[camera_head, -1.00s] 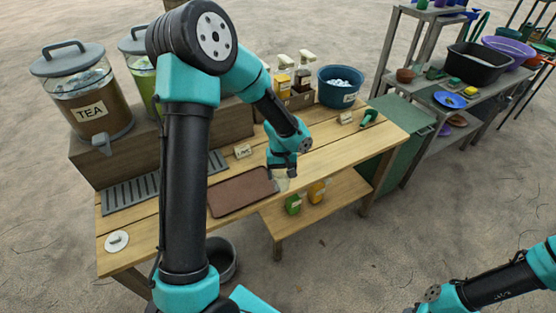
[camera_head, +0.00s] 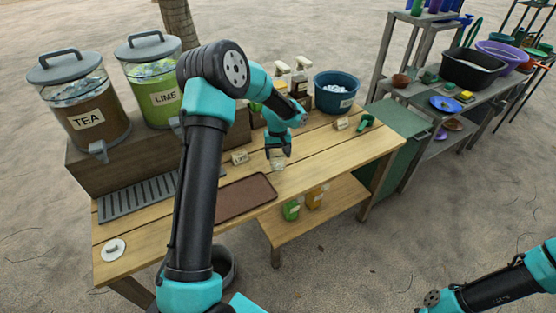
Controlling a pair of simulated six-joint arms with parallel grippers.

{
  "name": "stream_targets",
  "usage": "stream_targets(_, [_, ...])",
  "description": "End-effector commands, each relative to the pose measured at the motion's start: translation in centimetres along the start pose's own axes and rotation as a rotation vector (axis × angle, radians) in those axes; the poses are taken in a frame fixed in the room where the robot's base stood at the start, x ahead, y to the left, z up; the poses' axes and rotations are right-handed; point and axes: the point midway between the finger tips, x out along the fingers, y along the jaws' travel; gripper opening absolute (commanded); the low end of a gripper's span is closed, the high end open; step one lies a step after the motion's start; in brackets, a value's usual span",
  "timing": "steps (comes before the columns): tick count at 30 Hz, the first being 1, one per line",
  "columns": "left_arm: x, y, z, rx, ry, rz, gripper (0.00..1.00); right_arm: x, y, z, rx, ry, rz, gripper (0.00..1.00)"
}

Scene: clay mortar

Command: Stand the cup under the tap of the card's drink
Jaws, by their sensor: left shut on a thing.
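My left gripper (camera_head: 278,150) is shut on a small clear cup (camera_head: 277,162), over the wooden table to the right of the brown mat; I cannot tell whether the cup touches the table. A small white card (camera_head: 240,157) stands left of the cup; its tiny print looks like LIME. The tea dispenser (camera_head: 88,105) and the lime dispenser (camera_head: 157,85) stand on a wooden riser. The tea tap (camera_head: 99,150) shows; the lime tap (camera_head: 176,124) is partly hidden by my left arm. My right arm shows at lower right, its gripper out of view.
A grey drip grate (camera_head: 135,200) lies before the riser, partly behind my arm. The brown mat (camera_head: 245,198) lies at the front edge. Bottles (camera_head: 301,75), a blue tub (camera_head: 337,92) and another card (camera_head: 341,124) stand at the back right. The table's right part is clear.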

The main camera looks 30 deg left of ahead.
Motion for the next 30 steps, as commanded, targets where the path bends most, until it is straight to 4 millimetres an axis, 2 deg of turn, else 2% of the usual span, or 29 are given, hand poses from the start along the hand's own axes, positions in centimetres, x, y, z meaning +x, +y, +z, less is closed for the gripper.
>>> stream_targets(5, [0.3, 0.0, 0.0, 0.0, 0.0, 0.0, 0.49, 0.0, 0.0, 0.0, 0.0, 0.0, 0.0, 0.43])
stream_targets(14, [3.4, 0.0, -0.4, 0.001, -0.001, -0.001, 0.49, 0.0, 0.0, 0.0, 0.0, 0.0, 0.0, 0.43])
stream_targets(27, [3.8, 0.0, -0.4, 0.001, 0.001, 0.0, 0.49, 0.0, 0.0, 0.0, 0.0, 0.0, 0.0, 0.43])
stream_targets(28, [3.8, 0.0, -0.4, 0.001, 0.001, 0.0, 0.75, 0.0, 0.0, 0.0, 0.0, 0.0, 0.0, 0.43])
stream_targets(30, [3.8, 0.0, -0.4, 0.0, 0.001, 0.0, 0.81, 0.0, 0.0, 0.0, 0.0, 0.0, 0.0, 0.43])
